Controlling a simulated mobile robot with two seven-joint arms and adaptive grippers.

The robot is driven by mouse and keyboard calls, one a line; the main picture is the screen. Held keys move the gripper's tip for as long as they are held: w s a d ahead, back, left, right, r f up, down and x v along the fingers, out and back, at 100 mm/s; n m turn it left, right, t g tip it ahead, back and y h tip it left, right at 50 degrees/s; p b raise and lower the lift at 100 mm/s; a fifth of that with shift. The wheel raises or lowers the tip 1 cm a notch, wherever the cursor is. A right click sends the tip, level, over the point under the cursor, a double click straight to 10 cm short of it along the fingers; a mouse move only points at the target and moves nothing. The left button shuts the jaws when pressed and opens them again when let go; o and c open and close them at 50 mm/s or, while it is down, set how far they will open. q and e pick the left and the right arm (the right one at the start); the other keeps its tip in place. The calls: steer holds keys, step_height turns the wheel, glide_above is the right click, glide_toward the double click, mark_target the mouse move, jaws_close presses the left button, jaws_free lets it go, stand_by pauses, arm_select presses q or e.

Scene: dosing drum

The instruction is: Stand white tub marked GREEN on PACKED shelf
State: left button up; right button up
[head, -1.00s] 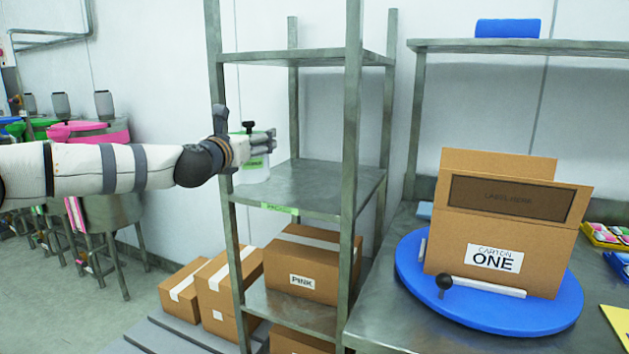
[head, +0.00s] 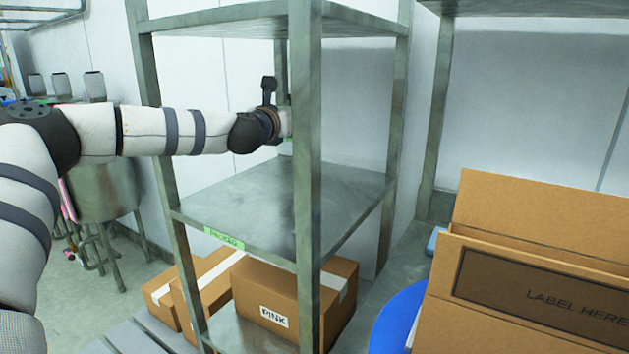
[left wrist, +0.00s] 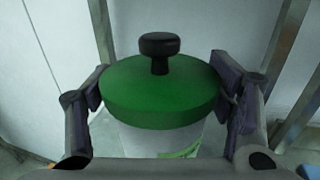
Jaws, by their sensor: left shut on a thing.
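The white tub (left wrist: 160,141) with a green lid (left wrist: 160,92) and black knob shows in the left wrist view. A green label shows low on its side; its words cannot be read there. My left gripper (left wrist: 162,95) is shut on the tub, one finger at each side of the lid. In the head view my left arm reaches in over the shelf with the green PACKED label (head: 224,238); a post hides most of the gripper (head: 287,130) and the tub. The shelf surface in front of it is bare. My right gripper is not in view.
Metal posts (head: 307,150) frame the shelf, with another shelf above. A PINK carton (head: 274,315) and other boxes stand below. An open carton (head: 530,270) on a blue turntable (head: 392,325) stands to the right.

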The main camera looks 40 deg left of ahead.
arm_select(q)
steer(key=f, duration=0.3)
steer(key=f+b, duration=0.1)
steer(key=f, duration=0.2)
steer(key=s+f, duration=0.1)
steer(key=f, duration=0.2)
steer(key=shift+f, duration=0.3)
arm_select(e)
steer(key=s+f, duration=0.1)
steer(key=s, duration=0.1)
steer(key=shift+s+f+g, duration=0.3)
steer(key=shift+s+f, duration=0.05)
arm_select(q)
steer(key=shift+f, duration=0.15)
steer(key=o, duration=0.9)
steer(key=shift+f+b, duration=0.15)
steer(key=shift+b, duration=0.2)
steer(key=shift+c, duration=0.2)
steer(key=o, duration=0.4)
steer(key=shift+o, duration=0.2)
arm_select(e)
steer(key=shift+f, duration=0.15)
arm_select(q)
steer(key=shift+r, duration=0.2)
